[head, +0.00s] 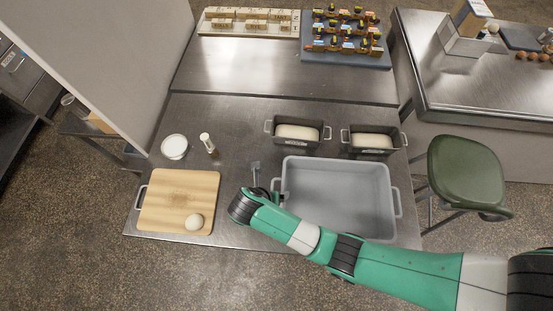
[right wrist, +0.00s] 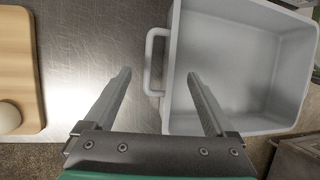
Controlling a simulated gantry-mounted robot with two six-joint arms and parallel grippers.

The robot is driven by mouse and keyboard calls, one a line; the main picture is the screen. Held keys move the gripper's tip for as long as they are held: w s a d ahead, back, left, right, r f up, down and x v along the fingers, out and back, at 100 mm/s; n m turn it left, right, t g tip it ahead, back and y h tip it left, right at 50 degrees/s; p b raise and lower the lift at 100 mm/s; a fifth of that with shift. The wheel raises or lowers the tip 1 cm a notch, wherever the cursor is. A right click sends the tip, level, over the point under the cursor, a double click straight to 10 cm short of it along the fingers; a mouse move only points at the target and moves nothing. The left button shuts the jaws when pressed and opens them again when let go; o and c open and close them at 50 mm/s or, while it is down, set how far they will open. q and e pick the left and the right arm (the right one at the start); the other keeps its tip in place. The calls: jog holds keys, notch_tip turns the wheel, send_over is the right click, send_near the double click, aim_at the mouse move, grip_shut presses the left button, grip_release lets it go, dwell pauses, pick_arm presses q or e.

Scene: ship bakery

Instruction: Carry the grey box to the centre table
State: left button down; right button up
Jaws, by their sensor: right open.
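The grey box (head: 338,188) is an empty, open-topped tub with a handle at each end, standing on the near part of the steel table. It also shows in the right wrist view (right wrist: 235,60). My right gripper (head: 264,172) is at the box's left end, open and empty. In the right wrist view its fingers (right wrist: 159,74) point toward the left handle (right wrist: 151,60), which lies between their tips in the picture. I cannot tell whether they touch it. My right arm hides the box's near left corner in the head view. My left gripper is not in view.
A cutting board (head: 177,199) with a dough ball (head: 194,222) lies left of the gripper. Two loaf tins (head: 298,143) (head: 371,152) stand just behind the box. A white bowl (head: 174,147) and a shaker (head: 207,142) stand behind the board. A green stool (head: 466,172) is at right.

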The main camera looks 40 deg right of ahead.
jog(key=shift+v, duration=1.05)
jog(key=shift+w, duration=0.1)
